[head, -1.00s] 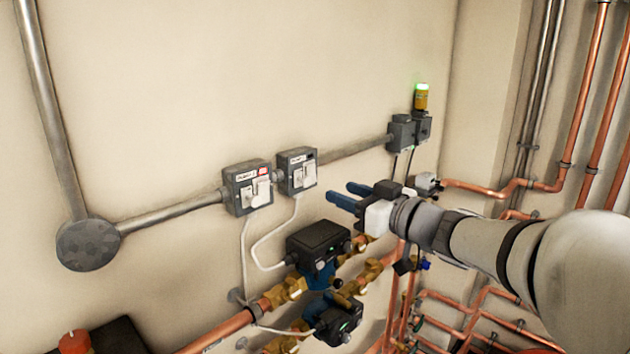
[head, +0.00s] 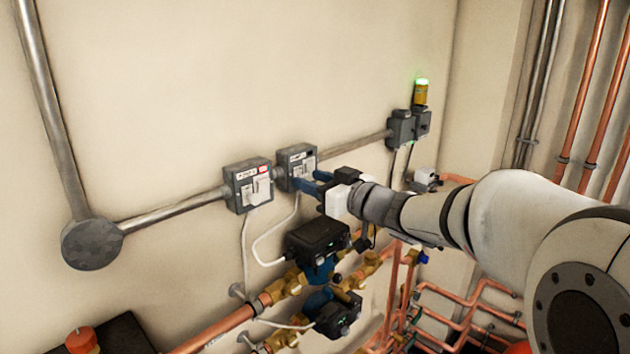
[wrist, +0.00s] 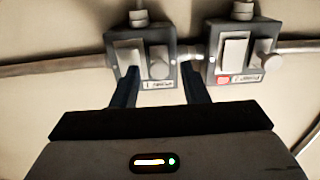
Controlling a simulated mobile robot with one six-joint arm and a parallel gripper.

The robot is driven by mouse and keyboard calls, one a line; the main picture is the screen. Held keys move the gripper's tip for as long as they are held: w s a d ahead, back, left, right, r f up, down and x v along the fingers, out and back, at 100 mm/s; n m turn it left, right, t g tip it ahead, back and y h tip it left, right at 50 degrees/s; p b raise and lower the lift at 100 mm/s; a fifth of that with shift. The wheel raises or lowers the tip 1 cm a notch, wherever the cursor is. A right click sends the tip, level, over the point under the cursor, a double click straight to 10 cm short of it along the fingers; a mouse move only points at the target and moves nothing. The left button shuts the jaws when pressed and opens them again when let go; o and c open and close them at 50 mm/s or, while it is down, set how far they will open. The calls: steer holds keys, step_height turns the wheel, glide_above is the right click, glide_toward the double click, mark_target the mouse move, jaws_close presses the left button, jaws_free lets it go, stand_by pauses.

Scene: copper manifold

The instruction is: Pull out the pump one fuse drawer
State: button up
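Two grey fused switch boxes are on the wall. The left one (head: 236,178) has a red mark; the right one (head: 283,160) does not show one. Each has a pale block and a knob on its face. In the wrist view, which looks upside down, the blue fingers (wrist: 159,67) stand apart before that box (wrist: 145,42). One fingertip overlaps its pale block (wrist: 128,54); I cannot tell whether they touch. The knob (wrist: 160,70) lies between the fingers.
Two pumps, the upper one (head: 315,238) close below my gripper, sit on copper pipes with brass fittings. A grey conduit (head: 172,211) links the boxes. A yellow beacon with a green light (head: 421,91) stands to the right. The wall above is clear.

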jaws_close()
